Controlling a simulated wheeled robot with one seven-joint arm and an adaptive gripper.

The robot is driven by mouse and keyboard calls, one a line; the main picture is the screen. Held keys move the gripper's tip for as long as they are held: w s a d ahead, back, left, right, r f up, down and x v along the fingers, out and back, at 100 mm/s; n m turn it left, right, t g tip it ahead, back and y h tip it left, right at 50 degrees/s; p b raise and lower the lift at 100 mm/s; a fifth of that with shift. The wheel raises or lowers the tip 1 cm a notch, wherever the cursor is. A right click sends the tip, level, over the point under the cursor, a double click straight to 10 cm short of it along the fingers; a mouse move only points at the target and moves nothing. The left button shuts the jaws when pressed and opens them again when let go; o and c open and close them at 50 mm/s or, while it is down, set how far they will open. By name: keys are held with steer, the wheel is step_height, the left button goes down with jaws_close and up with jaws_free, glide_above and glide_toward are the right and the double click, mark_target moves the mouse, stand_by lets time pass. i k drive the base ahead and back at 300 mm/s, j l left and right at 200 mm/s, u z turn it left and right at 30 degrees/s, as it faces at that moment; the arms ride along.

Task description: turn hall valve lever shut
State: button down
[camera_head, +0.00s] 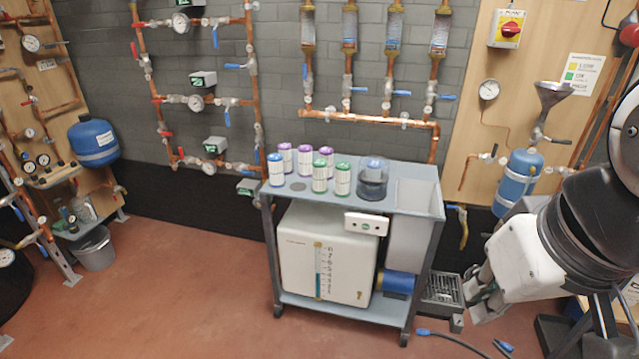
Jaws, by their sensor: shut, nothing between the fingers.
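Several valves with blue and red levers sit on copper pipes along the grey wall. Blue levers show under the flow meters, such as one blue lever (357,89) and another blue lever (401,93). A red lever (134,49) is on the left pipe frame. I cannot tell which lever is the hall valve's. My gripper (482,303) is at the lower right, pointing down and left, near the dark metal grate. It is shut and empty, well apart from the wall levers. Its fingertips are small and partly hard to make out.
A grey cart (412,207) with several labelled canisters and a white tank (327,254) stands in the middle. A bucket (95,248) stands at the left. The red floor at the front left is clear.

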mark_target(306, 85)
steer(key=i+j+z, duration=0.1)
steer(key=i+j, duration=0.4)
steer(key=i, duration=0.25)
steer(key=i+j, duration=0.55)
steer(key=i, duration=0.2)
steer(key=i+j+z, duration=0.15)
steer(key=i+j, duration=0.4)
steer(key=i, duration=0.2)
